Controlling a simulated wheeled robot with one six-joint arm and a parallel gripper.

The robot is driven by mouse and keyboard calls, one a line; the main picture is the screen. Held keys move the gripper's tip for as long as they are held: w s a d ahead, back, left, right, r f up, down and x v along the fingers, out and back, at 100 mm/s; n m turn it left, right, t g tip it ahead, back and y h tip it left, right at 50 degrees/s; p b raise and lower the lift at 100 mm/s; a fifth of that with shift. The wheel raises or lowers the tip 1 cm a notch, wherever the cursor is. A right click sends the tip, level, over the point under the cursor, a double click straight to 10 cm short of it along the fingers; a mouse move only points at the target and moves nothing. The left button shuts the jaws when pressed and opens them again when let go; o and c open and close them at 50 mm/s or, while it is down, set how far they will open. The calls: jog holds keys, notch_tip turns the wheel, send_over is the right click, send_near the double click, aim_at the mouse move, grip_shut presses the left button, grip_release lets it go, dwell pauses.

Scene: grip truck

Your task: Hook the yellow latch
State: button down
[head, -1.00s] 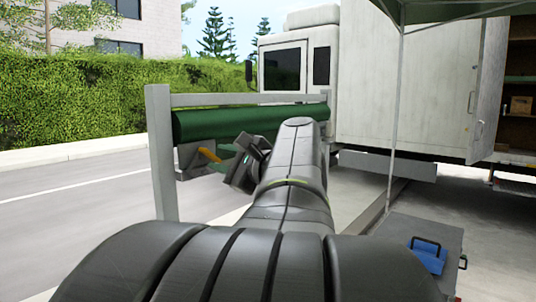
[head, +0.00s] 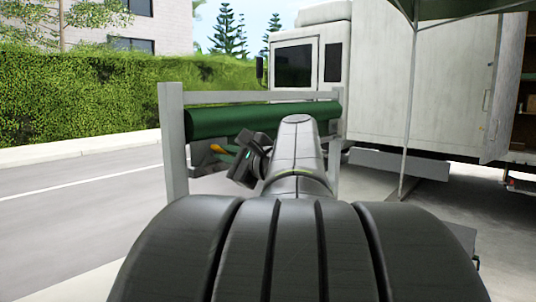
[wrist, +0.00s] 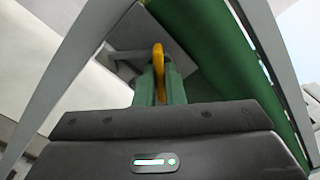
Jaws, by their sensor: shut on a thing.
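The yellow latch (head: 217,148) is on a grey bracket (head: 201,157) under the green roll, at the left end of a grey frame. In the wrist view the latch (wrist: 158,62) stands upright between the two green fingers of my gripper (wrist: 161,88). The fingers are closed on it, one on each side. In the head view my gripper (head: 229,152) comes in from the right of the latch. My forearm and the gripper body hide part of the bracket and roll, and the latch's lower end is hidden between the fingers.
The green roll (head: 240,119) lies along the grey frame (head: 172,140), whose posts stand close to my gripper. A white truck (head: 385,90) is behind on the right, with a thin canopy pole (head: 409,110) before it. Road (head: 80,200) and hedge (head: 70,105) are left.

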jog(key=shift+f+n+b, duration=0.1)
jog(key=shift+n+b, duration=0.2)
jog(key=n+b, duration=0.7)
jog(key=shift+b, duration=0.35)
dwell(0.3)
jog(key=c, duration=1.5)
grip_release()
jog(key=v, duration=1.3)
jog(key=shift+s+d+b, duration=0.25)
jog(key=shift+d+b, duration=0.05)
jog(key=shift+b, duration=0.1)
